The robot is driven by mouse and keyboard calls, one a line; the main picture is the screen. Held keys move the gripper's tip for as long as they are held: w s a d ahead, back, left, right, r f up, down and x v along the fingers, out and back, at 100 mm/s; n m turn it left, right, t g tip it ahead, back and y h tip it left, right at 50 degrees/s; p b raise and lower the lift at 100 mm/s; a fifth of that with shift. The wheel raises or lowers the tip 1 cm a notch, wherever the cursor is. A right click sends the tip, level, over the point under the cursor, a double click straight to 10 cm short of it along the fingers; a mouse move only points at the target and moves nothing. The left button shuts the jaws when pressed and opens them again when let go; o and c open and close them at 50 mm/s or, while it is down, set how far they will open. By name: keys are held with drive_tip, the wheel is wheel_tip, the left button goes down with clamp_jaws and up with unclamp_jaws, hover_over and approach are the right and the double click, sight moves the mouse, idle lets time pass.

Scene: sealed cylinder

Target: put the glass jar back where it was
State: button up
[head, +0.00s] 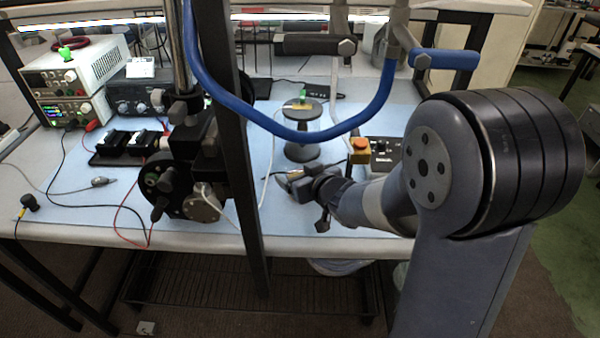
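I cannot clearly make out a glass jar in the head view. My gripper (290,183) is low over the blue table mat (225,215), just in front of a dark round pedestal (302,150). A small yellowish-green patch shows at the fingers, too small to identify. The fingers are small and partly hidden by the wrist, so I cannot tell whether they are open or shut on something. On the pedestal top is a yellow piece with a small green thing (303,92) at it.
A dark upright post (240,150) and a blue hose (300,134) cross the view before the table. Black apparatus (180,185) stands left of my gripper. A box with a red-orange button (360,146) is to its right. Stacked instruments (75,85) fill the back left.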

drive_tip(key=shift+r, duration=0.1)
drive_tip(key=shift+r, duration=0.2)
drive_tip(key=p+v, duration=0.2)
drive_tip(key=v, duration=1)
drive_tip(key=shift+f, duration=0.15)
drive_tip(key=shift+f, duration=0.1)
